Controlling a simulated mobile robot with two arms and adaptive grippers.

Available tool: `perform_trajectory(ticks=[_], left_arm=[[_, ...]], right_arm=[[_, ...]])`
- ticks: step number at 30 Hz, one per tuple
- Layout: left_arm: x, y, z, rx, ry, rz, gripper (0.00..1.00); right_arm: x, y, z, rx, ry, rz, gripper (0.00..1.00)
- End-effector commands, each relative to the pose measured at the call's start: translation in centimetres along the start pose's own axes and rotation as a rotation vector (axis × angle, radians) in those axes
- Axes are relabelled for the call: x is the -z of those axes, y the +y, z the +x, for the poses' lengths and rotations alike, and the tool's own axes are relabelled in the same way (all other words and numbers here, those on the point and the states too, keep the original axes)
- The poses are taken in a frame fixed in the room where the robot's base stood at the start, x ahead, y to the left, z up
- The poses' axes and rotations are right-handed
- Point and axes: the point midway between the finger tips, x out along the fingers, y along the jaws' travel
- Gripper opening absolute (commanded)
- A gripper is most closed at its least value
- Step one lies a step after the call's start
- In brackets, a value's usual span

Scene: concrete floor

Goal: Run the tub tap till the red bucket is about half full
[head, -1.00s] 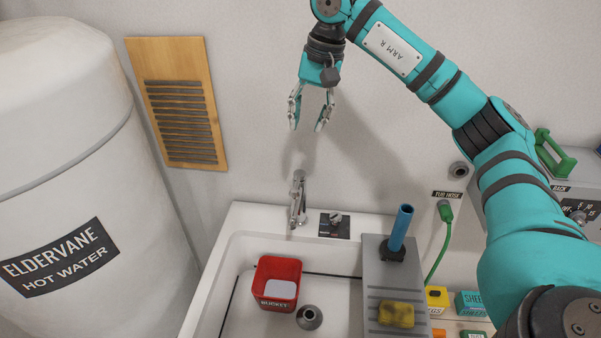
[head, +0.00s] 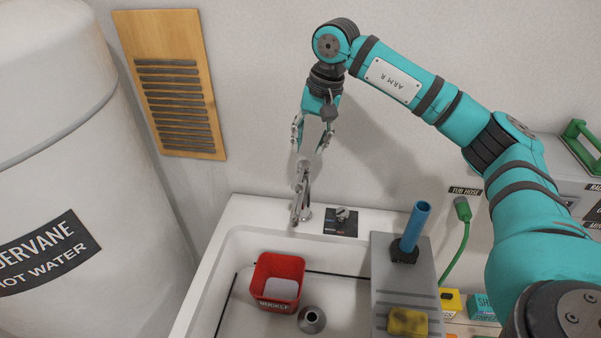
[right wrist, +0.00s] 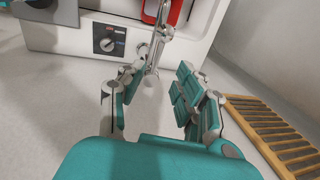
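The tub tap (head: 301,205), a chrome spout, stands at the back rim of the white tub (head: 240,215). My right gripper (head: 310,148) hangs just above it, fingers pointing down, open and empty. In the right wrist view the tap (right wrist: 160,38) lies ahead, between and beyond the open fingers (right wrist: 157,78); I see no clear contact. The red bucket (head: 292,268) stands upright in the tub, left of the drain piece. A pale flat patch shows inside it; I cannot tell whether it is water. No stream shows from the tap. My left gripper is out of view.
A dark panel with a knob (head: 341,221) sits right of the tap. A grey board (head: 405,286) holds a blue tube (head: 415,225) and a yellow sponge (head: 407,322). A green hose (head: 459,240) hangs farther right. A white hot water tank (head: 60,150) stands left.

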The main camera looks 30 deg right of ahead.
Motion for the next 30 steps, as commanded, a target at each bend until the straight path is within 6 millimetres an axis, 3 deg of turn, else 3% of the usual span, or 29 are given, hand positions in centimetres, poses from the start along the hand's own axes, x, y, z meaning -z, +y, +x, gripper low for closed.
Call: perform_trajectory(ticks=[9,15,21,28,30], left_arm=[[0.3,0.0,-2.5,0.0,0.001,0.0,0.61],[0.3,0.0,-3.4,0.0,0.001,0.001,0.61],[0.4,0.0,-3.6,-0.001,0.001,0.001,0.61],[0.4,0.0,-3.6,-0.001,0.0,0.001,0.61],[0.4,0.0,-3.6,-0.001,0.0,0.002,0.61]], right_arm=[[-0.1,0.0,6.7,-0.003,-0.004,0.0,0.33],[0.0,0.0,9.7,-0.002,-0.002,0.001,0.33],[0.0,0.0,10.9,0.0,-0.001,0.001,0.33],[0.0,0.0,11.1,0.001,0.0,0.0,0.33],[0.0,0.0,11.0,0.001,0.0,0.0,0.27]])
